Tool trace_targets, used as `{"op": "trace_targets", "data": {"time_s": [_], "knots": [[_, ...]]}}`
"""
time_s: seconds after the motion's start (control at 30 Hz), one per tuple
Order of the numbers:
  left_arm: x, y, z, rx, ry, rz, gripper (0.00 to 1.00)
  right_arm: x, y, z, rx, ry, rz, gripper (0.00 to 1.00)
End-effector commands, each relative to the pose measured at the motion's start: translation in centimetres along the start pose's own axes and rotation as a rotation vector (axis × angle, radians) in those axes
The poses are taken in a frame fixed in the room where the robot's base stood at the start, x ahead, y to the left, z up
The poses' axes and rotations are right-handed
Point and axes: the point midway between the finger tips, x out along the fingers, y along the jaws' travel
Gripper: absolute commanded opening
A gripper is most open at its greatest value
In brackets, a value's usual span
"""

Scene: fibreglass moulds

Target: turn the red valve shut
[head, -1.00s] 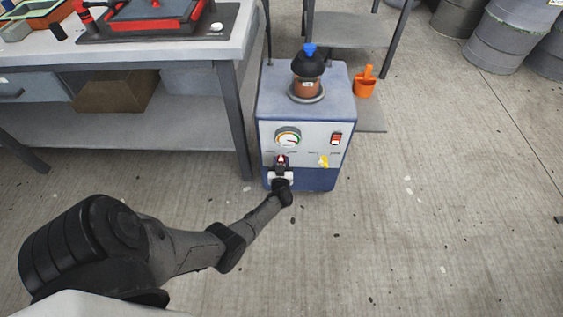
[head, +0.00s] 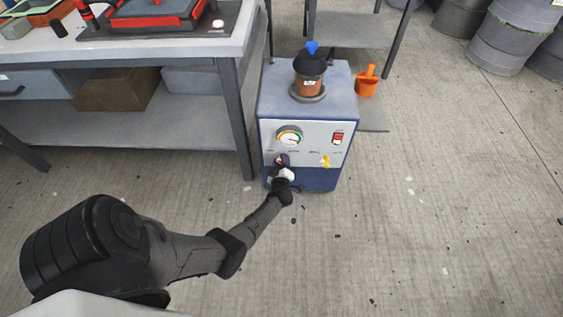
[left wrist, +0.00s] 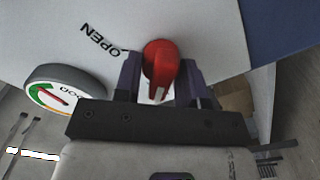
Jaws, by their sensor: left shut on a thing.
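The red valve (left wrist: 161,62) shows in the left wrist view as a rounded red handle on the pale panel, next to the printed word OPEN. My left gripper (left wrist: 158,78) has a dark finger on each side of it and is shut on it. In the head view my left gripper (head: 281,162) is at the lower left of the blue machine's front (head: 312,180), tilted, and mostly covers the valve. My right gripper is not in view.
A round gauge (head: 289,137) sits just above the gripper. A yellow valve (head: 325,160) and a red switch (head: 338,138) are to its right. A workbench leg (head: 238,120) stands close left.

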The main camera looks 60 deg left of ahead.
Motion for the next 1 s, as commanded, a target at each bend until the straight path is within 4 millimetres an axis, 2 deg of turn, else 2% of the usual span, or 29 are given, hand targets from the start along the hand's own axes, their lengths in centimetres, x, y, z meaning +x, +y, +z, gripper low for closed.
{"op": "trace_targets", "data": {"time_s": [0.63, 0.67, 0.87, 1.0], "knots": [[0.05, 0.08, -0.09, -0.040, 0.003, 0.001, 0.14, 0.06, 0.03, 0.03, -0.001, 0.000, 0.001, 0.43], [0.05, 0.08, -0.09, -0.040, 0.003, 0.001, 0.40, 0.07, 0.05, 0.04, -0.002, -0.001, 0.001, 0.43], [0.04, 0.04, -0.06, -0.039, 0.002, 0.001, 0.59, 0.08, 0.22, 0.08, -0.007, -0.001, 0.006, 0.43], [0.03, 0.02, -0.04, -0.038, 0.001, 0.001, 0.60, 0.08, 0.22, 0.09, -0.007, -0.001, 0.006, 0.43]]}}
